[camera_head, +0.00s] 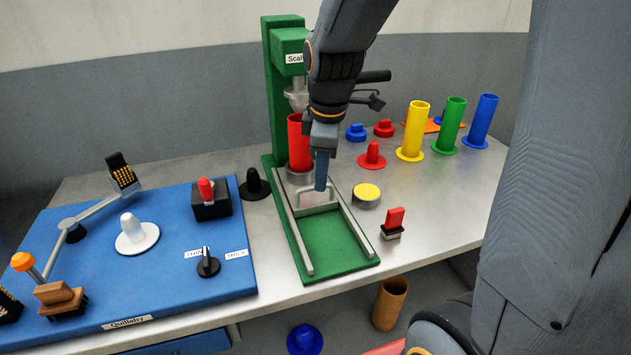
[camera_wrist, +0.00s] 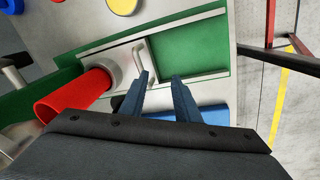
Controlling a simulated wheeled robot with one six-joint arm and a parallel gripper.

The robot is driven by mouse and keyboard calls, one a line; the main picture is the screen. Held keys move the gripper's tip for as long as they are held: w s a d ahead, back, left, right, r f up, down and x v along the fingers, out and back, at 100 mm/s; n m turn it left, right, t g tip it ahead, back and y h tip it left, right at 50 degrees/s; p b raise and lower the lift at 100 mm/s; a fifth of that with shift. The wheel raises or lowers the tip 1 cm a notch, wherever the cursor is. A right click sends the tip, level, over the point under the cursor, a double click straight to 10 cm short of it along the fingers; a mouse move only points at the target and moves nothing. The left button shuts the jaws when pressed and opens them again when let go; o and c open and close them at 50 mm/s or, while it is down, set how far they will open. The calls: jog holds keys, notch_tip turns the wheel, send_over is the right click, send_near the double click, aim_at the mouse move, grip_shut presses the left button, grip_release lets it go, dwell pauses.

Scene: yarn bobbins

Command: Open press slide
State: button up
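The green press (camera_head: 280,95) stands at the back of the table. Its base carries two grey rails, with the metal slide (camera_head: 318,208) near the column end and bare green base in front. The slide has a pale arched handle (camera_head: 300,196), also in the wrist view (camera_wrist: 151,55). A red tube (camera_head: 298,148) stands in a grey ring on the slide, under the press head. My gripper (camera_head: 321,188) points down at the handle. In the wrist view my gripper (camera_wrist: 160,77) is open; its left fingertip is close to the handle. I cannot tell whether they touch.
A blue board (camera_head: 165,265) with levers, knobs and a switch lies left of the press. Right are a yellow-topped disc (camera_head: 367,195), a red-handled block (camera_head: 393,223), a red peg (camera_head: 372,156) and yellow (camera_head: 412,130), green (camera_head: 449,125) and blue (camera_head: 481,120) tubes.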

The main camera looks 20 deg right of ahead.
jog(key=shift+w+f+n+p, duration=0.25)
jog(key=shift+w+f+n, duration=1)
jog(key=shift+f, duration=0.25)
jog(key=shift+w+f+n+p, duration=0.2)
jog(key=shift+w+f+n, duration=1)
jog(key=shift+f, duration=0.25)
grip_shut()
